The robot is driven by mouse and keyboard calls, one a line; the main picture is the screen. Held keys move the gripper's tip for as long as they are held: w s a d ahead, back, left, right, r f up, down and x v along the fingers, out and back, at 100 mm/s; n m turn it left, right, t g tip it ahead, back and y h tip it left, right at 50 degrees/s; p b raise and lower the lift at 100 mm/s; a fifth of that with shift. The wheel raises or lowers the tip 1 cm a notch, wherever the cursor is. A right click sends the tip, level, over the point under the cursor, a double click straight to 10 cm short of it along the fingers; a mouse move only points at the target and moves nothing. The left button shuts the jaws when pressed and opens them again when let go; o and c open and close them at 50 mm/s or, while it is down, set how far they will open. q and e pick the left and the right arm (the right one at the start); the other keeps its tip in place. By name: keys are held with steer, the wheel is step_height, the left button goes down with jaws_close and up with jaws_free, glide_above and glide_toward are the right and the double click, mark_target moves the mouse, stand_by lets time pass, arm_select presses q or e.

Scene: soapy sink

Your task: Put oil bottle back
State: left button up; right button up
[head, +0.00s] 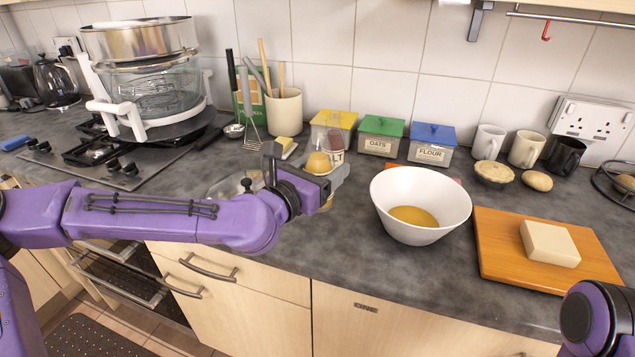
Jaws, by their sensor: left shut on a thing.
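My left gripper (305,178) reaches over the counter from the left, left of the white bowl. It is shut on what looks like the oil bottle (319,163), a clear bottle with yellow contents. Yellow shows above the gripper and a little below it. My wrist and fingers hide most of the bottle, so I cannot tell whether its base touches the counter. The salt box stands right behind it. My right gripper is out of view; only a purple part of that arm shows at the lower right.
A white bowl (421,190) with yellow liquid stands right of the gripper. A wooden board (500,264) bears a pale block (549,243). Salt, oats (380,137) and flour (432,145) boxes line the wall. A utensil pot (284,113) and a hob (90,158) are left.

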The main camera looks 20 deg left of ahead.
arm_select(q)
steer(key=f, duration=0.1)
steer(key=w+f, duration=0.1)
steer(key=f, duration=0.1)
steer(key=w+f, duration=0.1)
steer(key=f, duration=0.1)
steer(key=shift+w+a, duration=0.15)
steer(key=shift+a, duration=0.1)
steer(key=shift+w+f, duration=0.1)
steer(key=shift+f, duration=0.3)
steer(key=shift+f+b, duration=0.2)
steer(key=shift+b, duration=0.35)
steer(key=o, duration=1.3)
steer(key=shift+r, duration=0.1)
